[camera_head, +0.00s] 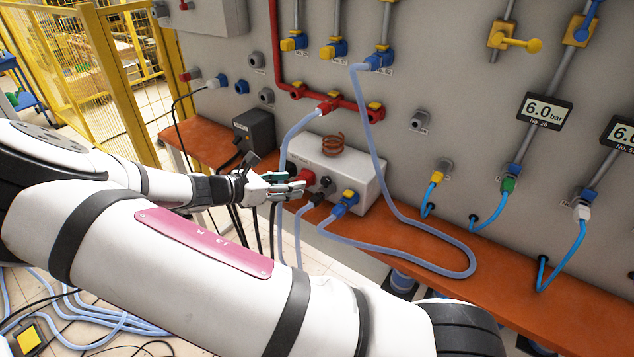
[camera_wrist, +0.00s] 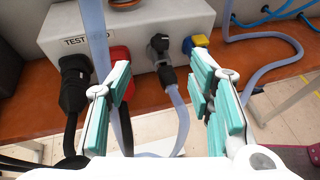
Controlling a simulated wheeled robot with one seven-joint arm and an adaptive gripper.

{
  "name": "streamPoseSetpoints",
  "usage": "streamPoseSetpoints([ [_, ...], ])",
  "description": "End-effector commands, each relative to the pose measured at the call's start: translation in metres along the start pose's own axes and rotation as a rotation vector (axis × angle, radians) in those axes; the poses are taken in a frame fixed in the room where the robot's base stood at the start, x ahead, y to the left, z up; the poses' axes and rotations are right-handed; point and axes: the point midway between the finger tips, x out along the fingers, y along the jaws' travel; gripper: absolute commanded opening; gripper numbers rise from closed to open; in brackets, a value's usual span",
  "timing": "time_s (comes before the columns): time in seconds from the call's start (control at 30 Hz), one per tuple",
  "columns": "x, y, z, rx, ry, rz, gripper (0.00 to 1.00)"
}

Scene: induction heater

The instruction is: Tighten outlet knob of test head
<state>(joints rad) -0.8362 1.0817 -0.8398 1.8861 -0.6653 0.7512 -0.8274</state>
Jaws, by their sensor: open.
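The test head (camera_head: 358,176) is a pale box with a copper coil on top, standing on the orange bench. In the wrist view its front (camera_wrist: 135,25) carries a black plug (camera_wrist: 75,80), a red fitting (camera_wrist: 119,62), a black knob-like fitting (camera_wrist: 160,45) with a grey hose below it, and a blue-yellow fitting (camera_wrist: 196,42). I cannot tell for sure which is the outlet knob. My gripper (camera_head: 300,183) is open and empty in front of the box. In the wrist view the black fitting appears between its teal fingers, apart from them. The left finger partly covers the red fitting.
Grey hoses (camera_head: 425,245) loop over the bench (camera_head: 500,280) and hang by the gripper. One hose passes close to the left finger in the wrist view. A dark box (camera_head: 255,130) stands left of the test head. The wall panel (camera_head: 465,90) with valves and gauges rises behind.

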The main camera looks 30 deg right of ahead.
Motion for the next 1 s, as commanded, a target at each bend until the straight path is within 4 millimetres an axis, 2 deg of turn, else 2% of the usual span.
streamPoseSetpoints([
  [0.3,0.064,-0.002,0.0,0.0,-0.001,-0.004,0.48],
  [0.5,0.096,-0.001,0.0,0.001,0.0,-0.003,0.48],
  [0.7,0.112,-0.001,-0.001,0.001,0.002,-0.002,0.48],
  [1.0,0.115,-0.001,-0.001,0.001,0.003,0.0,0.48],
])
